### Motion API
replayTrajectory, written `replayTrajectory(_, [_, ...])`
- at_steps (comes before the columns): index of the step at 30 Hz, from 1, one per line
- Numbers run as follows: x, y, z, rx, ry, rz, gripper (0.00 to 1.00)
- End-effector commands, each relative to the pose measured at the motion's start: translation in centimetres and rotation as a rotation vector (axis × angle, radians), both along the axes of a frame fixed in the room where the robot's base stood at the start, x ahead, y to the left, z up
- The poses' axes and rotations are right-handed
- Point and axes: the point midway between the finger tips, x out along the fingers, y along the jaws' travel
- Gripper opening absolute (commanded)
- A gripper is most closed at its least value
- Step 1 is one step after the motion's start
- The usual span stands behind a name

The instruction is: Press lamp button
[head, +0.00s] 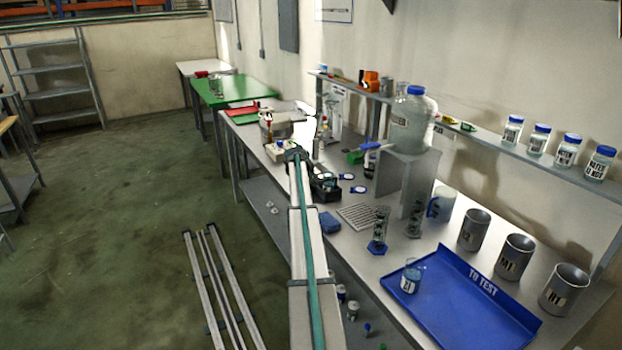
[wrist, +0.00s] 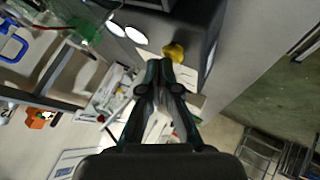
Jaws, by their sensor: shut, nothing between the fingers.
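No part is clearly readable as the lamp button. In the wrist view a small yellow knob-like piece (wrist: 174,52) sits on the face of a dark grey box (wrist: 197,32); I cannot tell whether it is the button. My gripper (wrist: 159,64) is shut and empty, its fingertips just below and left of the yellow piece in the picture. I cannot tell whether they touch it. In the head view my arm reaches along the bench, and its end is beside a dark device (head: 325,187). The fingers are hard to make out there.
The bench holds a large blue-capped bottle (head: 414,117) on a stand, a blue tray (head: 455,297), grey beakers (head: 513,257) and a wire rack (head: 362,216). A shelf (head: 460,130) with jars runs along the wall. The floor (head: 130,220) at left has open room.

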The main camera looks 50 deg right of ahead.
Motion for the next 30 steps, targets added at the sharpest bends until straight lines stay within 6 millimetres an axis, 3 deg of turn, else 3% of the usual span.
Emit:
replayTrajectory(7, [0.0, 0.0, 0.6, -0.001, -0.001, 0.001, 0.0])
replayTrajectory(24, [0.1, 0.0, 5.5, -0.001, -0.002, 0.0, 0.0])
replayTrajectory(30, [0.0, 0.0, 6.0, -0.001, -0.001, 0.001, 0.0])
